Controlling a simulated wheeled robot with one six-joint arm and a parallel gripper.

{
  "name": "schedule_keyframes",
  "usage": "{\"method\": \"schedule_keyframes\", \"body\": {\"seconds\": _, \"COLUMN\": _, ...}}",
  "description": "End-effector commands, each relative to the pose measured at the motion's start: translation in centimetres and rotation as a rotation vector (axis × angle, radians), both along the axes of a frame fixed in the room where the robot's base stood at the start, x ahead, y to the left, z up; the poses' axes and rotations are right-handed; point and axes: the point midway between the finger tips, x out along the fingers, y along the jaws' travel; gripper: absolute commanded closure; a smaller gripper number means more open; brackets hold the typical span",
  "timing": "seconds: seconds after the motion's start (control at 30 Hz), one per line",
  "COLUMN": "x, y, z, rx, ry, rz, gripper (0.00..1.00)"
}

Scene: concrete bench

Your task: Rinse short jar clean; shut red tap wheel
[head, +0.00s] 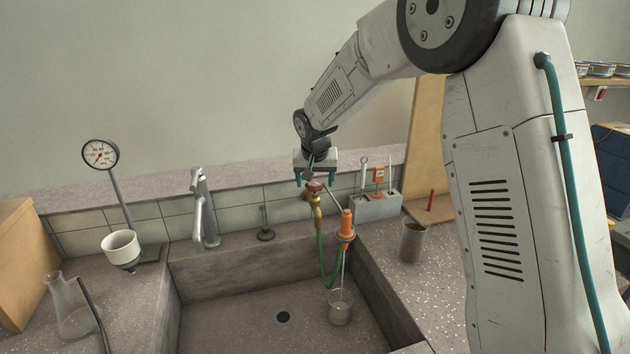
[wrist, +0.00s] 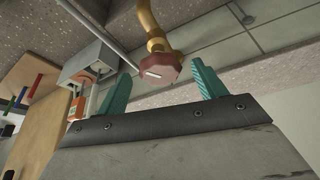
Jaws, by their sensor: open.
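My gripper (head: 316,181) is above the red tap wheel (head: 315,187), fingers pointing down. In the wrist view its two teal fingers (wrist: 160,74) are apart, and the red wheel (wrist: 158,68) with a pale bar mark shows between their tips; I cannot tell whether they touch it. The wheel tops a brass tap (head: 317,210) with a green hose (head: 321,258) below. The hose leads to an orange nozzle (head: 347,226). A thin pale stream runs down from the nozzle into a short glass jar (head: 340,310) standing in the sink. The jar's contents look cloudy.
The stone sink (head: 230,320) has a dark drain (head: 283,317). A grey tap (head: 203,210) stands at the back left. A glass jar with brown contents (head: 412,243) stands on the right counter. A grey caddy (head: 375,207) is behind it. A flask (head: 72,310) stands far left.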

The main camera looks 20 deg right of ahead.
Motion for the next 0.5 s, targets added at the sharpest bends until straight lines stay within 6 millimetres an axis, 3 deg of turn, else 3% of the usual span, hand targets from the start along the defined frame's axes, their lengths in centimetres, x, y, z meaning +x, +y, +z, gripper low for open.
{"method": "schedule_keyframes", "body": {"seconds": 0.3, "x": 0.16, "y": -0.02, "z": -0.34, "rx": 0.001, "ry": -0.001, "rz": 0.0, "gripper": 0.3}}
{"method": "schedule_keyframes", "body": {"seconds": 0.47, "x": 0.15, "y": -0.02, "z": -0.35, "rx": 0.001, "ry": -0.001, "rz": 0.0, "gripper": 0.72}}
{"method": "schedule_keyframes", "body": {"seconds": 0.5, "x": 0.15, "y": -0.02, "z": -0.35, "rx": 0.001, "ry": -0.001, "rz": 0.0, "gripper": 0.75}}
